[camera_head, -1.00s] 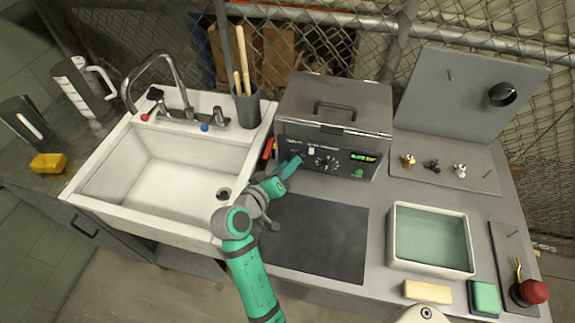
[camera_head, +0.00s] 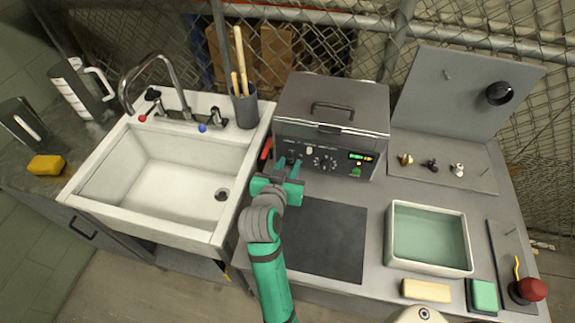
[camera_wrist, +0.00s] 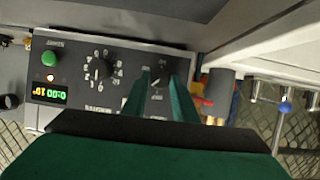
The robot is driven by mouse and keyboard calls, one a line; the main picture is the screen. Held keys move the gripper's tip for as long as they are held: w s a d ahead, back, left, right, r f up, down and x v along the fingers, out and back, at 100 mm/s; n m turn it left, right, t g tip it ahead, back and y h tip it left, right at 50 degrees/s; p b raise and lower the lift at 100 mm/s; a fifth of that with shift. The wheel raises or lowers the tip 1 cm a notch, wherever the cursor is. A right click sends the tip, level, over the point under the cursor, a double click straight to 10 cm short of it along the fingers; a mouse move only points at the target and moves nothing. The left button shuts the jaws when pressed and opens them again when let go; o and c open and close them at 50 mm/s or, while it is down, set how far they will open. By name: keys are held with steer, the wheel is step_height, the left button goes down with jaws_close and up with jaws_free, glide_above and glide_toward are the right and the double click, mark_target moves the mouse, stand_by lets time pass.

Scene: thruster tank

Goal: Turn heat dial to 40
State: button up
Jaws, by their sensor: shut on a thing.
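The grey tank machine (camera_head: 340,100) has a dark front panel with two dials. The left dial (camera_wrist: 157,82) sits between my gripper's fingertips in the wrist view and is mostly hidden in the head view. My gripper (camera_head: 289,165) is shut on this dial. A second dial, ringed with numbers (camera_wrist: 101,69), is apart from my fingers; it also shows in the head view (camera_head: 322,161). The labels are too blurred to tell surely which is heat. The lit display (camera_wrist: 48,92) reads 0:00 and about 19°. A green button (camera_wrist: 49,60) is near it.
A white sink (camera_head: 165,175) with a tap is left of the machine. A dark mat (camera_head: 325,240) lies in front, and a tray of greenish liquid (camera_head: 430,237) is at right. A red-handled thing (camera_head: 266,149) is close left of my gripper.

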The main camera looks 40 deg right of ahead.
steer(key=shift+s+d+m+t+y, duration=0.1)
steer(key=shift+m+t+y, duration=0.2)
steer(key=shift+m, duration=0.3)
steer(key=shift+s+d+m+t+y, duration=0.1)
steer(key=shift+m+t+y, duration=0.1)
steer(key=shift+m+t, duration=0.3)
steer(key=m, duration=0.1)
steer(key=m+t+y, duration=0.1)
steer(key=shift+s+f+m, duration=0.15)
steer(key=shift+m, duration=0.15)
steer(key=m+t, duration=0.1)
steer(key=m, duration=0.1)
steer(key=shift+s+d+f+m+t, duration=0.1)
steer(key=shift+d+f+m+t, duration=0.05)
steer(key=shift+m+t, duration=0.2)
steer(key=shift+f+m+t+y, duration=0.1)
steer(key=shift+m+t+y, duration=0.2)
steer(key=shift+m+t, duration=1)
steer(key=shift+m+g, duration=0.25)
steer(key=shift+m, duration=0.1)
steer(key=o, duration=1.1)
steer(key=shift+c, duration=0.2)
steer(key=v, duration=1.1)
steer(key=shift+d, duration=0.15)
